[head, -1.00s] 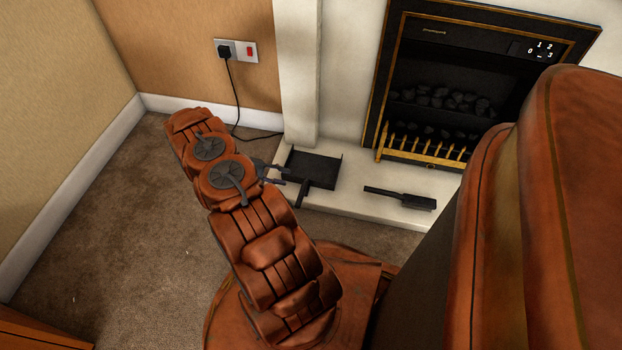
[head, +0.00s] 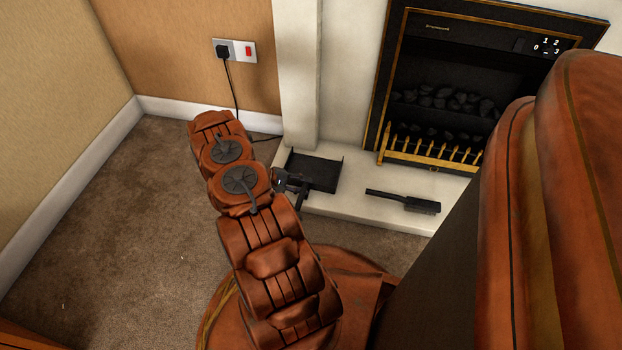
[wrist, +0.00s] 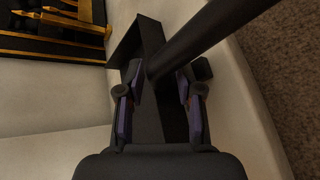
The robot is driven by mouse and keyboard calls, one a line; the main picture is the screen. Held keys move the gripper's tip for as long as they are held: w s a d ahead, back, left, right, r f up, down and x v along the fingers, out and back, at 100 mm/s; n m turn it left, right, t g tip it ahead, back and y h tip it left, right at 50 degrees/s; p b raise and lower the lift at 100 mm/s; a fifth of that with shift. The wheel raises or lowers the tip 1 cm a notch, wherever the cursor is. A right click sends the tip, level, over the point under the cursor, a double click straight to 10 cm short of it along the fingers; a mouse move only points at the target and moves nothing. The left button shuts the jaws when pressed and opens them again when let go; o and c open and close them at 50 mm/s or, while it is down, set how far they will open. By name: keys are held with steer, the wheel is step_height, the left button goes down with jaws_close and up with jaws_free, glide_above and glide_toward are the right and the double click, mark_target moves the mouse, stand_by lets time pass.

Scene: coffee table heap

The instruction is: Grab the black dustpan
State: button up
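The black dustpan (head: 318,172) lies on the pale hearth, its handle pointing toward the front edge and the carpet. My gripper (head: 291,182) is at the dustpan's left side, near where the handle meets the pan; my arm partly covers this spot. In the wrist view the two purple-padded fingers of my gripper (wrist: 160,88) are spread apart. The dark dustpan (wrist: 143,42) shows beyond and between them, with its thick handle (wrist: 215,32) slanting to the upper right past the fingertips. I cannot tell whether the fingers touch it.
A black brush (head: 403,201) lies on the hearth (head: 350,212) to the right of the dustpan. The fireplace with its brass grate (head: 430,155) stands behind. A black cable runs down from the wall socket (head: 235,50). The carpet on the left is clear.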

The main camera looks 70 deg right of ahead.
jaws_close()
stand_by(0.3)
steer(key=shift+r, duration=0.1)
